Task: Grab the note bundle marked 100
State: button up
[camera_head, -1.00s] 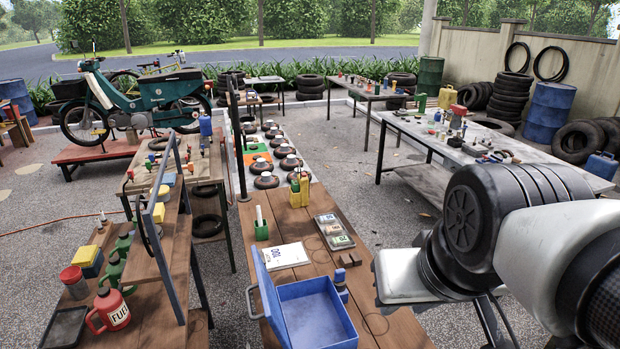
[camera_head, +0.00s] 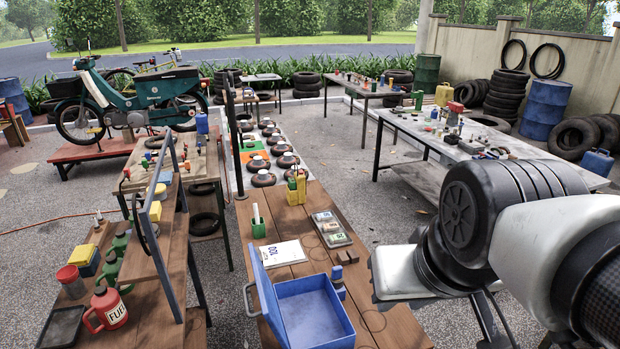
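Three small banded bundles lie in a row on the wooden table: a far one (camera_head: 323,216), a middle one (camera_head: 330,227) and a near one (camera_head: 337,240). They have pale ends and coloured marks, too small to read, so I cannot tell which says 100. A white pad (camera_head: 282,254) with large dark characters lies to their left, behind the open blue box (camera_head: 314,312). My arm reaches in from the right, beside the table's right edge and apart from the bundles. I cannot make out my gripper's fingertips.
Small dark brown blocks (camera_head: 347,257) and a blue-capped bottle (camera_head: 338,287) stand between bundles and box. A green holder (camera_head: 258,229) and yellow container (camera_head: 296,190) stand farther back. A shelf with a red fuel can (camera_head: 106,307) is at left. Bare wood lies right of the bundles.

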aim_at(335, 226)
jog(key=k, duration=0.5)
jog(key=k+z, duration=0.15)
jog(key=z, duration=1.2)
jog(key=i+l+z, duration=0.2)
jog(key=i+z, duration=0.65)
jog(key=i+u, duration=0.25)
jog(key=i, duration=0.2)
jog(key=i+l+u, duration=0.1)
jog(key=i+u, duration=0.15)
jog(key=i, duration=0.25)
jog(key=i+l+u, duration=0.25)
jog(key=i, duration=0.2)
jog(key=i+j+u, duration=0.15)
jog(key=i+u, duration=0.3)
jog(key=i+j+u, duration=0.1)
jog(key=i+u, duration=0.55)
jog(key=u, duration=0.2)
jog(key=i+j+u, duration=0.1)
jog(key=i+u, duration=0.35)
jog(key=i, duration=0.2)
jog(key=i+l+u, duration=0.15)
jog(key=i+u, duration=0.3)
jog(key=i, duration=0.2)
jog(key=i+u, duration=0.4)
jog(key=i, duration=0.35)
jog(key=i+l+u, duration=0.15)
jog(key=i+u, duration=0.25)
jog(key=i, duration=0.3)
